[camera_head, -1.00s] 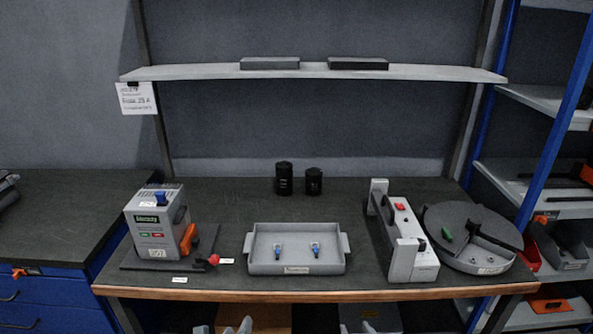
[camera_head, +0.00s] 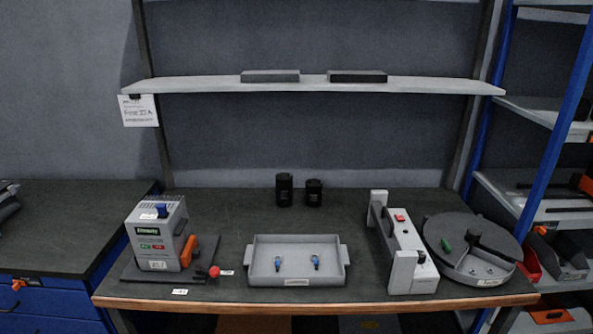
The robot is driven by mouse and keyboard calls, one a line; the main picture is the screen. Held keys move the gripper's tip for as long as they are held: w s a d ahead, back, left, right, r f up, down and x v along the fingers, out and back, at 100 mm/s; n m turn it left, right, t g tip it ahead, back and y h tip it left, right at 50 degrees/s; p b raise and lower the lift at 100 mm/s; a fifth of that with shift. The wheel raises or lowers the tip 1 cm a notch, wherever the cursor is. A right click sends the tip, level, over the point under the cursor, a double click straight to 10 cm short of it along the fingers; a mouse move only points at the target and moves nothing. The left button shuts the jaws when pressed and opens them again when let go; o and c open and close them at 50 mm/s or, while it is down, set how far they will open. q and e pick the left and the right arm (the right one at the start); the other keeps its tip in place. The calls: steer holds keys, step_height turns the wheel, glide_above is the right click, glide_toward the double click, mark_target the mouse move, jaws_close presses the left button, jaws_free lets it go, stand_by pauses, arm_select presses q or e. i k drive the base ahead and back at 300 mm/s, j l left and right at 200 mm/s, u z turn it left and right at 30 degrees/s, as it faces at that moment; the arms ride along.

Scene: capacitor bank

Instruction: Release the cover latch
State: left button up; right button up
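A grey box unit (camera_head: 157,234) with a printed label, small green and red marks stands on a dark base plate (camera_head: 132,272) at the left of the bench. A blue part (camera_head: 161,210) sits on its slotted top. An orange lever (camera_head: 187,251) stands upright against its right side. A red knob (camera_head: 214,271) lies at the plate's right end. Which of these parts is the cover latch I cannot tell for sure. Neither of my grippers shows in the head view.
A grey tray (camera_head: 297,282) with two small blue-tipped parts is mid-bench. Two black cylinders (camera_head: 284,190) stand behind it. A grey fixture with a red button (camera_head: 399,217) and a round dark-lidded pan (camera_head: 470,232) are at right. A shelf (camera_head: 310,85) spans above. Bench space between is clear.

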mark_target(446, 247)
steer(key=i+l+z, duration=0.1)
steer(key=z, duration=0.25)
steer(key=i+z, duration=0.4)
steer(key=z, duration=0.25)
